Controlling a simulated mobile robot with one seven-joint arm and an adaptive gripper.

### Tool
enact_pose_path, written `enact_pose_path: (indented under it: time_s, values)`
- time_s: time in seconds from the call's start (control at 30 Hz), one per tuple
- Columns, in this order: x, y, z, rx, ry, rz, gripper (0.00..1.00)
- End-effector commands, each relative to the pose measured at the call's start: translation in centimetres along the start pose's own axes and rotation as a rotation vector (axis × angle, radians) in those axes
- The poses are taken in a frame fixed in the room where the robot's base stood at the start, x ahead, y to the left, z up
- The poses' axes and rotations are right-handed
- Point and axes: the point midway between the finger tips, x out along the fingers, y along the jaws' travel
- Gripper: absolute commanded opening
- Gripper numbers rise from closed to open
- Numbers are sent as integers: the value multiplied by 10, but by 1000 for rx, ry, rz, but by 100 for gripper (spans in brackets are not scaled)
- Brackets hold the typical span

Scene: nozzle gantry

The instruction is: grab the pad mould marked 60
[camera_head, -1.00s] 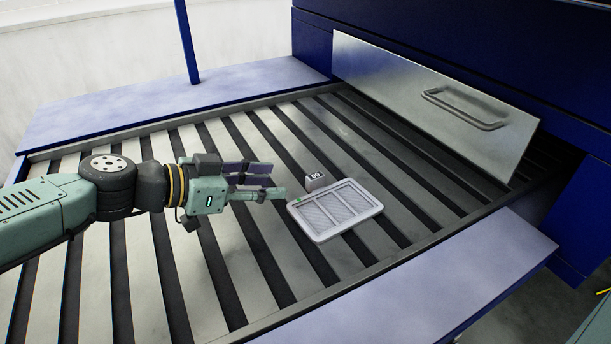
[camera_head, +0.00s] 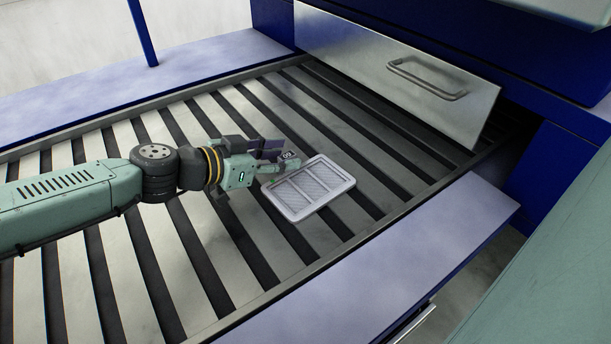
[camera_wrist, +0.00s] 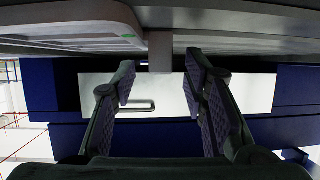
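The pad mould (camera_head: 305,190) is a flat, light grey tray with ribbed panels, lying on the slatted bed. A small grey block marked 60 (camera_head: 288,156) stands at its far left edge. My gripper (camera_head: 272,158) is at that edge, with its fingers beside the block and partly hiding it. In the wrist view, which looks upside down, my gripper (camera_wrist: 160,82) is open. The block (camera_wrist: 160,52) shows between and beyond the fingertips, with a gap on each side. The mould (camera_wrist: 70,18) shows at the upper left, with a small green mark.
The slatted metal bed (camera_head: 120,295) has dark gaps between its slats. A leaning steel panel with a handle (camera_head: 428,80) stands at the back right. Pale ledges (camera_head: 400,255) flank the bed. The slats around the mould are otherwise clear.

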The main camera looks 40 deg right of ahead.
Motion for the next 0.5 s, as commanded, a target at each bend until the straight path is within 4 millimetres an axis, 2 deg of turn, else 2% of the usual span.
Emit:
enact_pose_path:
  time_s: [0.1, 0.3, 0.5]
  values:
    - [6, 0, 0, 0, 0, 0, 40]
    - [6, 0, 1, 0, 0, -1, 40]
    - [6, 0, 1, 0, 0, -1, 27]
